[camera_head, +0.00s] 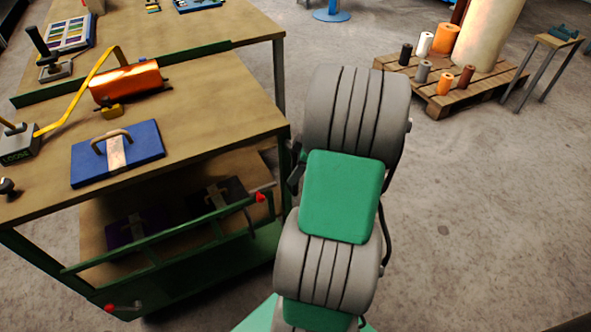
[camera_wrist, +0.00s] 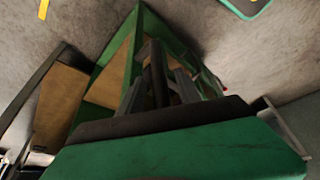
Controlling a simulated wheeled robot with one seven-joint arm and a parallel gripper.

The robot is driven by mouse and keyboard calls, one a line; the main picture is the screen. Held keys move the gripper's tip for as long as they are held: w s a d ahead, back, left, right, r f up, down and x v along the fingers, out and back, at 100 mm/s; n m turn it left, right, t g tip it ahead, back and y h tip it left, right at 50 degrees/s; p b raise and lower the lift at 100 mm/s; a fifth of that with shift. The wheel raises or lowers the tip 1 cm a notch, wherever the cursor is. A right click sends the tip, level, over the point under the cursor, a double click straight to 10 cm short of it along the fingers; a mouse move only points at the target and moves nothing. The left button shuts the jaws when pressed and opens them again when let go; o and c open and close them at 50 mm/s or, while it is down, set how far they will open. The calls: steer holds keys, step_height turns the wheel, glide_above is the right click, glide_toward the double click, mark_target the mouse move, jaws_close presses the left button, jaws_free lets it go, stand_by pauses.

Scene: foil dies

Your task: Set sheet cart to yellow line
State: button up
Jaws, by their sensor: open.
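A green-framed structure with tan boards (camera_head: 165,215) stands at the left in the head view, below the bench top. I cannot tell for sure whether it is the sheet cart. A green frame with tan panels (camera_wrist: 108,80) also shows in the wrist view, behind my gripper. My gripper (camera_wrist: 158,72) is open, with a dark upright bar seen between its fingers; I cannot tell whether they touch it. My gripper is hidden in the head view. A short yellow strip (camera_wrist: 43,9) lies at the top left of the wrist view, possibly the yellow line.
The bench top holds a blue plate (camera_head: 118,153) with a handle, a copper roll (camera_head: 128,82) and a grey block (camera_head: 17,146). A pallet (camera_head: 445,92) with several rolls stands at the back right. Bare concrete floor (camera_head: 480,220) is open at the right.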

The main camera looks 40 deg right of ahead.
steer(key=shift+c, duration=0.4)
jaws_close()
stand_by(0.9)
